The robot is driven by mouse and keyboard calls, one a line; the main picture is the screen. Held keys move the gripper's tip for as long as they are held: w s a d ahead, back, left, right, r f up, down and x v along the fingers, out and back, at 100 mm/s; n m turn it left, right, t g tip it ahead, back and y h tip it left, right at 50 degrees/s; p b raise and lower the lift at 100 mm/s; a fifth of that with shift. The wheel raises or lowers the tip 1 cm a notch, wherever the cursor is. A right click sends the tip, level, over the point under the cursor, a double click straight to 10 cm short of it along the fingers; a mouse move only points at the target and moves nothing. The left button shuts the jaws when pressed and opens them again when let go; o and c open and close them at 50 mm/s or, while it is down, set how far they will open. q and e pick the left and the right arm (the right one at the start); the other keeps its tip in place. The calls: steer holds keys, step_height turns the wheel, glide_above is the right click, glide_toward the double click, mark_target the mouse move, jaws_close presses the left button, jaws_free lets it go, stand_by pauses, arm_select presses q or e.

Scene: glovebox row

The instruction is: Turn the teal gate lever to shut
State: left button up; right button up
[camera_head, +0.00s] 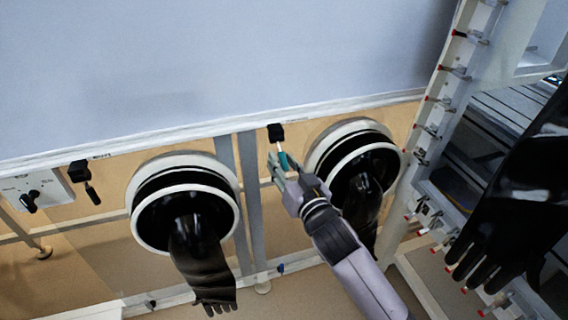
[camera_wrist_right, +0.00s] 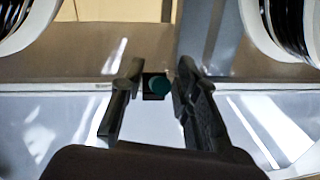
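The teal gate lever (camera_head: 283,160) hangs down from a black mount (camera_head: 275,133) on the rail under the pale panel, between the two round glove ports. My right gripper (camera_head: 279,168) is at the lever, reaching up from the lower right. In the right wrist view the lever's round teal end (camera_wrist_right: 160,84) sits between the two black fingers of the right gripper (camera_wrist_right: 158,78), with a gap on each side. The fingers are open and do not appear to touch it. My left gripper is not in view.
The left glove port (camera_head: 137,215) and the right glove port (camera_head: 313,150) flank the lever, with black gloves hanging from them. Another black lever (camera_head: 90,190) hangs at the left, near a white box with a knob (camera_head: 35,190). A rack with red-tipped pegs (camera_head: 440,100) stands at the right.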

jaws_close()
stand_by(0.6)
